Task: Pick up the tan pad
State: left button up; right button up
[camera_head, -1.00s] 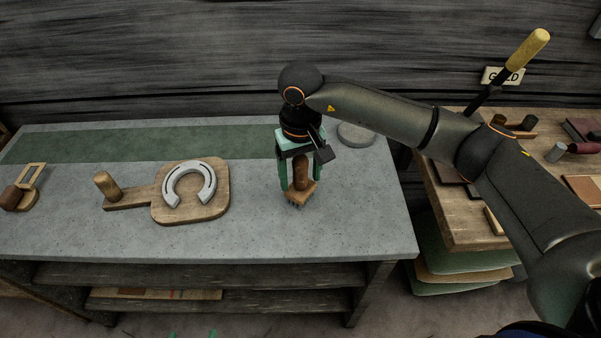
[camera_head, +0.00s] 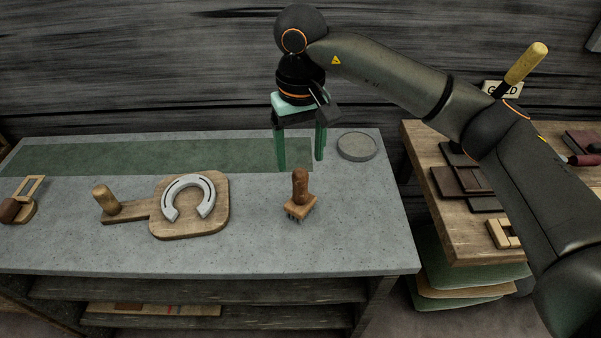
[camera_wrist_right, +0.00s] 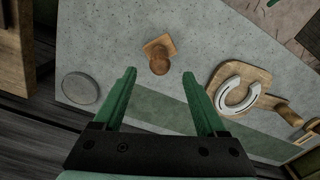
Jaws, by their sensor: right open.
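A tan pad (camera_head: 470,291) shows as a thin layer between green pads (camera_head: 462,262) in a stack low beside the right-hand wooden table. Most of its top is hidden by the green pad above it. My right gripper (camera_head: 300,164) is open and empty, pointing down above the grey bench, far to the left of the stack. In the right wrist view its two green fingers (camera_wrist_right: 158,76) are spread with nothing between them. My left gripper is not in view.
A wooden-handled brush (camera_head: 300,197) stands on the bench (camera_head: 355,225). A horseshoe (camera_head: 189,197) lies on a wooden paddle board (camera_head: 215,228). A round grey disc (camera_head: 357,146) lies at the back right. The wooden table (camera_head: 465,235) holds dark leather pieces (camera_head: 462,180).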

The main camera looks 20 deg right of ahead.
aim_at(16, 209)
jog(key=u, duration=1.25)
